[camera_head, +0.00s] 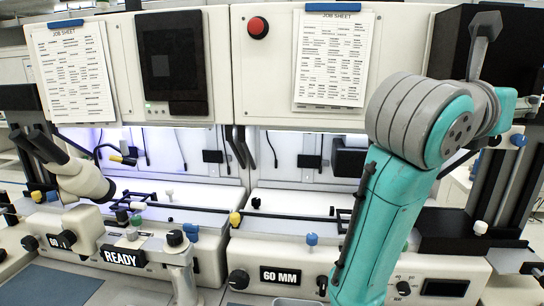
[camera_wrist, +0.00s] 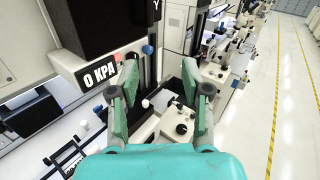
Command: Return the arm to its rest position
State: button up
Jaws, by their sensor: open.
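My gripper (camera_wrist: 162,88) is in the wrist view with its two green-padded fingers spread apart. It is open, with nothing held between the fingers. In the head view my teal and grey arm (camera_head: 385,230) rises at the right, in front of the bonder machine, and bends at a large grey joint. The gripper's fingers cannot be made out clearly in the head view. In the wrist view a black panel with an "0 KPA" label (camera_wrist: 98,72) lies to the left of the fingers.
White bonders with a "READY" label (camera_head: 124,257) and a "60 MM" label (camera_head: 281,276) fill the head view. Job sheets (camera_head: 334,60) and a red button (camera_head: 258,27) are on the upper panels. A microscope eyepiece (camera_head: 85,182) juts out left. Open floor (camera_wrist: 285,110) lies right in the wrist view.

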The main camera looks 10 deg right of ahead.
jog(key=s+f+n+g+h, duration=0.1)
jog(key=s+f+g+h, duration=0.2)
jog(key=f, duration=0.6)
jog(key=s+f+n+g+h, duration=0.2)
jog(key=s+f+g, duration=0.1)
jog(key=f, duration=0.6)
jog(key=s+a+f+n+t+y, duration=0.35)
jog(key=a+f+n+t, duration=0.2)
jog(key=n+t, duration=0.4)
jog(key=s+a+f+n+t+y, duration=0.2)
jog(key=a+f+n+t+y, duration=0.2)
jog(key=f+n+t, duration=0.55)
jog(key=s+a+f+n+t+y, duration=0.25)
jog(key=a+f+n+t, duration=0.2)
jog(key=n, duration=0.95)
jog(key=s+a+f+n+g+y, duration=0.3)
jog(key=s+f+n+y, duration=0.3)
jog(key=s+f, duration=0.2)
jog(key=s+a+f+n+g+y, duration=0.4)
jog(key=s+f+n+g+y, duration=0.1)
jog(key=s+f, duration=0.4)
notch_tip(320, 180, down, 3)
jog(key=n+y, duration=0.1)
jog(key=n, duration=0.1)
jog(key=shift+s+a+r+n, duration=0.15)
jog(key=shift+s+n, duration=0.15)
